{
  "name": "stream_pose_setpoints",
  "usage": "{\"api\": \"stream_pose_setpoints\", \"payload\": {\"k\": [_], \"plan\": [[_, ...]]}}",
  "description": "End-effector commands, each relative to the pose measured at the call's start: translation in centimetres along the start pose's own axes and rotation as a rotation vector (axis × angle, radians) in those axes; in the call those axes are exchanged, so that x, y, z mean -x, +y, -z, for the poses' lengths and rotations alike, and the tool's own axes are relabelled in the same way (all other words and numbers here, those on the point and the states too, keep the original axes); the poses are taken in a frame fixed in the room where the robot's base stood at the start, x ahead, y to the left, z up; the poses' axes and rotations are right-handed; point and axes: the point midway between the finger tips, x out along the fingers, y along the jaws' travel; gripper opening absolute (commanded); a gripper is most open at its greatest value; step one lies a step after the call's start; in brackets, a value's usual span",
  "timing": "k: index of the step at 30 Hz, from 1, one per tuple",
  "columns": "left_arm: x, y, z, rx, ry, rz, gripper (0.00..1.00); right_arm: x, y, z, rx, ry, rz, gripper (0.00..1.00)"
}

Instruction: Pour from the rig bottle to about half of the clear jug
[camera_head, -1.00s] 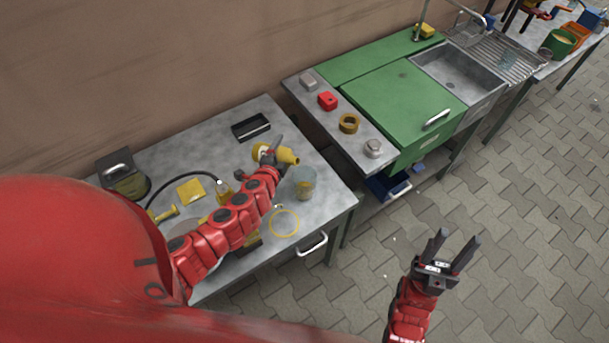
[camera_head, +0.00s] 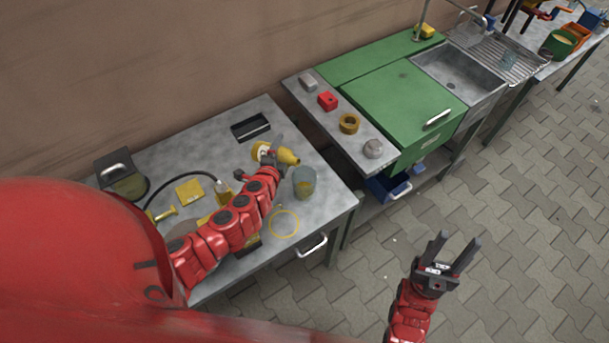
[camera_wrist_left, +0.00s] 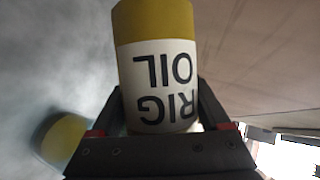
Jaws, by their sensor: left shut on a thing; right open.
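The rig bottle is yellow with a white band lettered "RIG OIL" (camera_wrist_left: 160,75). In the head view the rig bottle (camera_head: 286,157) lies tilted over the table, its narrow end toward the right. My left gripper (camera_head: 270,148) is shut on it; the fingers show on both sides of it in the left wrist view (camera_wrist_left: 162,125). The clear jug (camera_head: 304,183) stands upright on the table, just right of and below the bottle's end, with yellowish contents. A round yellow patch beside my gripper in the wrist view (camera_wrist_left: 63,138) seems to be the jug's contents. My right gripper (camera_head: 452,255) is open and empty over the paving.
A yellow ring (camera_head: 284,238) is marked on the table near the front edge. A black tray (camera_head: 250,127), a yellow pad (camera_head: 189,191) and a dark container (camera_head: 122,177) are also on the table. The green sink unit (camera_head: 400,110) stands to the right.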

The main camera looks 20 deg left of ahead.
Motion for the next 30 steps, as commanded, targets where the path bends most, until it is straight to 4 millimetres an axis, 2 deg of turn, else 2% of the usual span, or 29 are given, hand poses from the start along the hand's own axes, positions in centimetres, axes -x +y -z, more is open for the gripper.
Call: {"api": "stream_pose_setpoints", "payload": {"k": [30], "plan": [[0.25,-0.41,0.49,-0.058,-0.015,0.025,0.00,0.86,-0.04,-0.15,0.000,0.000,0.000,0.50]]}}
